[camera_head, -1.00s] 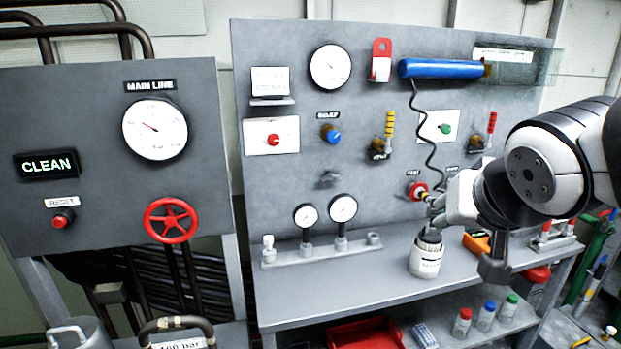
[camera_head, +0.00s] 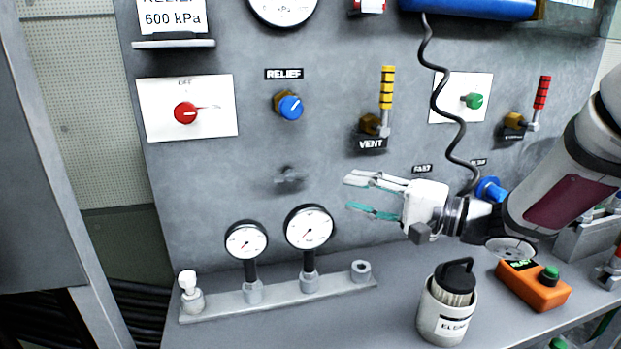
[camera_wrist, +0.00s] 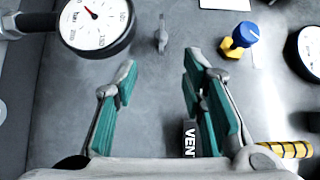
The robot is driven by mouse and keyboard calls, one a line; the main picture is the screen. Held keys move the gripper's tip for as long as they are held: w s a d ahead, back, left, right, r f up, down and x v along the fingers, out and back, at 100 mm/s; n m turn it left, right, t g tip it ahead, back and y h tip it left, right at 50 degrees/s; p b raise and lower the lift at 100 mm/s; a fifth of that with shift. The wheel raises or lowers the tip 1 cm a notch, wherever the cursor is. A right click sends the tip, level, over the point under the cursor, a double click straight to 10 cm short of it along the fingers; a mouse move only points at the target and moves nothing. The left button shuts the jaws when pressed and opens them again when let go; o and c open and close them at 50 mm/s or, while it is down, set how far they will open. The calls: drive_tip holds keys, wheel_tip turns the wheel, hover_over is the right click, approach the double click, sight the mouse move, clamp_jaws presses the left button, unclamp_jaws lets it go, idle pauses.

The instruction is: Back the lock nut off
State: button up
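The relief valve has a blue knob (camera_head: 291,107) with a brass-yellow nut (camera_head: 280,101) behind it, under the RELIEF label (camera_head: 284,74). I take this nut to be the lock nut. My gripper (camera_head: 351,195) is open and empty, pointing left, below and to the right of the relief valve and apart from it. In the wrist view the nut (camera_wrist: 231,47) and blue knob (camera_wrist: 245,34) lie beyond the right finger. A small grey wing-shaped fitting (camera_wrist: 162,36) shows between and beyond the two teal-padded fingers.
Two gauges (camera_head: 309,228) stand on a bench rail at lower left. The VENT valve (camera_head: 369,124) with its yellow-banded handle is above my gripper. A black coiled hose (camera_head: 444,100) hangs behind my wrist. A white cup (camera_head: 446,312) and orange box (camera_head: 535,283) stand on the bench.

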sight(300, 179)
drive_tip(key=b+x, duration=0.1)
drive_tip(key=x, duration=1.2)
drive_tip(key=shift+a+r+b, duration=0.15)
drive_tip(key=shift+a+b, duration=0.25)
drive_tip(key=shift+c, duration=0.6)
clamp_jaws()
